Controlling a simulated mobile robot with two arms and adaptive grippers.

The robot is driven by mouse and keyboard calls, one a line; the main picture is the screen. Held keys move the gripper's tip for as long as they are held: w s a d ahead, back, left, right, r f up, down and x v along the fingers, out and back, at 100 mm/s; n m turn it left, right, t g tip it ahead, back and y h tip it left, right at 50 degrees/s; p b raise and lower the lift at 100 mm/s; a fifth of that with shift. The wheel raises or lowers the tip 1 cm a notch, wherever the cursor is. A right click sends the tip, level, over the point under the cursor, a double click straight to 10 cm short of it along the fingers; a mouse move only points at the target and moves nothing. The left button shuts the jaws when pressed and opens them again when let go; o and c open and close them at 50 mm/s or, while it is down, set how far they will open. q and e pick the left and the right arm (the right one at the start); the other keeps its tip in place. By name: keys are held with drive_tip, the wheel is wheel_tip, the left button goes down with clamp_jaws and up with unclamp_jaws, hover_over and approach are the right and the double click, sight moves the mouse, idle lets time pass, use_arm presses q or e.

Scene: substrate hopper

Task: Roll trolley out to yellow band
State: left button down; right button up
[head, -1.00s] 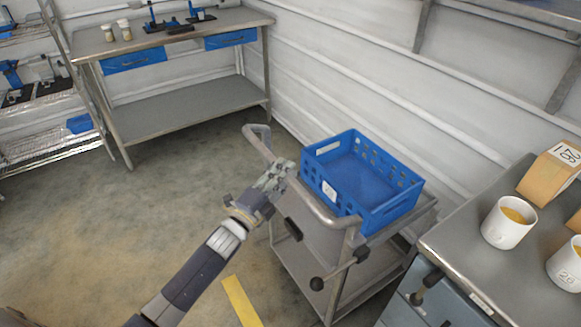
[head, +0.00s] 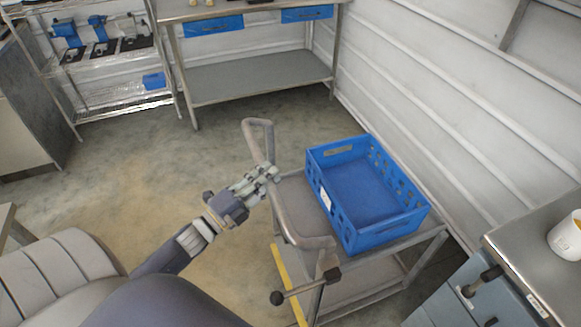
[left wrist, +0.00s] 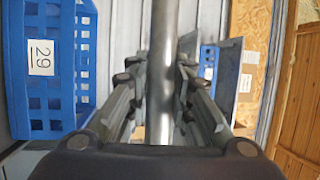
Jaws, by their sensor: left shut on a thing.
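The grey metal trolley (head: 302,203) stands right of centre in the head view, with a bent tube handle (head: 259,142) on its left side. My left gripper (head: 267,175) is shut on the handle. In the left wrist view the handle bar (left wrist: 162,70) runs upright between the two fingers. A blue crate (head: 385,238) sits on the trolley's top shelf; it also shows in the left wrist view (left wrist: 50,105) with a label reading 29. My right gripper is out of view.
A steel bench (head: 530,250) with a white tub (head: 568,238) stands to the right, with a gap between it and the trolley. A workbench (head: 255,75) and a wire rack (head: 120,95) stand at the back. The floor (head: 130,170) left of the trolley is clear.

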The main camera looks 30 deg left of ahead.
use_arm(q)
drive_tip(key=shift+s+a, duration=0.75)
drive_tip(key=shift+s, duration=0.25)
drive_tip(key=shift+s+a, duration=0.75)
drive_tip(key=shift+s, duration=0.25)
drive_tip(key=c, duration=1.4)
unclamp_jaws()
drive_tip(key=v, duration=1.2)
